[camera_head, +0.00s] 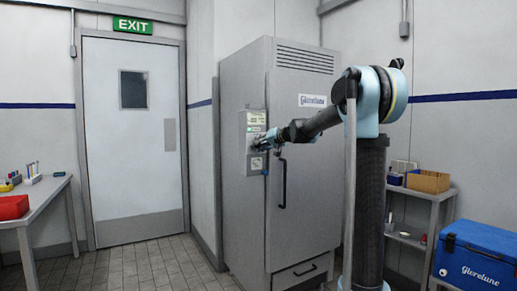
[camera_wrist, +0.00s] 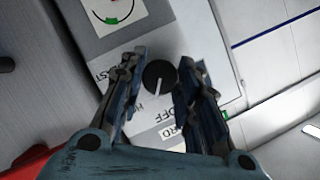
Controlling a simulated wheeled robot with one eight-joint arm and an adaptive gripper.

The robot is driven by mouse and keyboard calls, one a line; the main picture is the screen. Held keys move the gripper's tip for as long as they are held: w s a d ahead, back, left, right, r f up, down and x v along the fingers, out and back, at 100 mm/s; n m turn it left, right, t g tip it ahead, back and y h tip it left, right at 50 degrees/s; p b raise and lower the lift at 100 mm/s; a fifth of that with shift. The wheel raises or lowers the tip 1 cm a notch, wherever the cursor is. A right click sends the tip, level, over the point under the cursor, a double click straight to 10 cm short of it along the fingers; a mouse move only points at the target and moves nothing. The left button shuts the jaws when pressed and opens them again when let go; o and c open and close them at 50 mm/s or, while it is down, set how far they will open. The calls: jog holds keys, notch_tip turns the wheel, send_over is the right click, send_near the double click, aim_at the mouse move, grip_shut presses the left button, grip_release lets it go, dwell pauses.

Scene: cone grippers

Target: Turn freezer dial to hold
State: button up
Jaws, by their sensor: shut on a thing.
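The freezer (camera_head: 305,190) is a tall grey cabinet with a control panel (camera_head: 256,122) on its left side. My gripper (camera_head: 264,142) reaches the panel and hides the dial in the head view. In the wrist view the dial (camera_wrist: 158,76) is a round black knob with a white pointer mark. The fingers of my gripper (camera_wrist: 163,70) stand on both sides of the dial and are shut on it. The pointer mark faces down in the picture, towards the lettering around "OFF". Other lettering is partly covered by the fingers, so the exact setting is hard to read.
The freezer door has a long black handle (camera_head: 282,183). A desk (camera_head: 45,195) with a red bin stands left; a shelf (camera_head: 420,193) and blue cooler (camera_head: 483,255) stand right.

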jog(key=shift+d+f+m+y, duration=0.1)
jog(key=shift+m+y, duration=0.35)
jog(key=shift+m, duration=0.35)
jog(key=shift+d+f+m+y, duration=0.1)
jog(key=shift+m+y, duration=0.35)
jog(key=shift+m, duration=0.35)
jog(key=o, duration=1.1)
jog(key=v, duration=1.1)
jog(key=shift+s+d+r, duration=0.1)
jog(key=shift+s+d, duration=0.05)
jog(key=shift+d, duration=0.25)
